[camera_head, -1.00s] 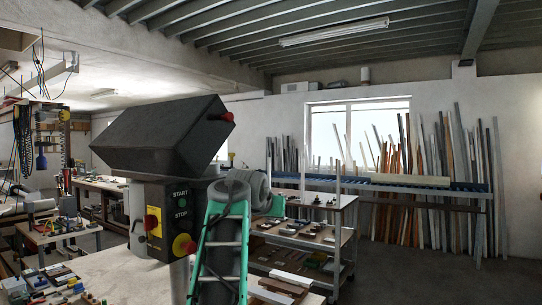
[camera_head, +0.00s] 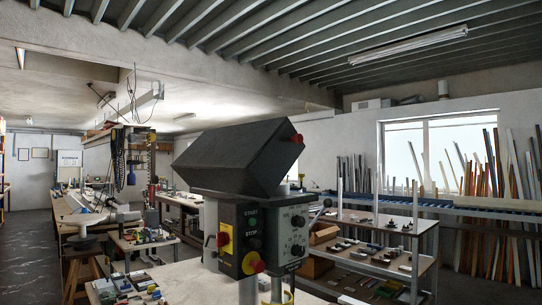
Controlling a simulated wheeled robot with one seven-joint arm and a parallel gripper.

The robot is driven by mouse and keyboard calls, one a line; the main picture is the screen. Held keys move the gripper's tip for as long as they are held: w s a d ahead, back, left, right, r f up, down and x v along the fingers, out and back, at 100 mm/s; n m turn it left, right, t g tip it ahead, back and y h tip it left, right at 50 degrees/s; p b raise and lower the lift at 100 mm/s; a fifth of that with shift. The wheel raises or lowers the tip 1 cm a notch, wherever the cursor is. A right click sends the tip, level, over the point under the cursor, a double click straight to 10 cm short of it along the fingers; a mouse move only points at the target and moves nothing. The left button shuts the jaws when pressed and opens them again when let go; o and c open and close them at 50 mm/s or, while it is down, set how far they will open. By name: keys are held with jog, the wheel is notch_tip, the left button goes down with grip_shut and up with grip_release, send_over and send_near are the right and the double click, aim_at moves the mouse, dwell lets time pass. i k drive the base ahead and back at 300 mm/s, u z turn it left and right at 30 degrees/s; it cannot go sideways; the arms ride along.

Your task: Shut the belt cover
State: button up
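The belt cover (camera_head: 236,155) is the dark, angular hood on top of the drill press, near the middle of the view. It has a red knob (camera_head: 297,139) at its right end. The cover looks tilted above the machine head (camera_head: 234,235), and I cannot see inside it or tell exactly how far it stands open. The head carries START and STOP buttons, a yellow switch plate, a red emergency knob and a dial panel (camera_head: 291,237) on its right side. My gripper is not in view, so its state and distance from the cover are hidden.
A workbench (camera_head: 178,277) with small parts lies in front and to the left. A shelf rack (camera_head: 372,262) with parts stands to the right of the machine. Long profiles (camera_head: 500,200) lean on the far right wall. Open floor (camera_head: 30,250) shows at the far left.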

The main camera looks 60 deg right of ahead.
aim_at(219, 159)
jog(key=u, duration=1.1)
jog(key=k, duration=1.15)
jog(key=z, duration=1.65)
jog(key=i, duration=0.15)
jog(key=z, duration=0.1)
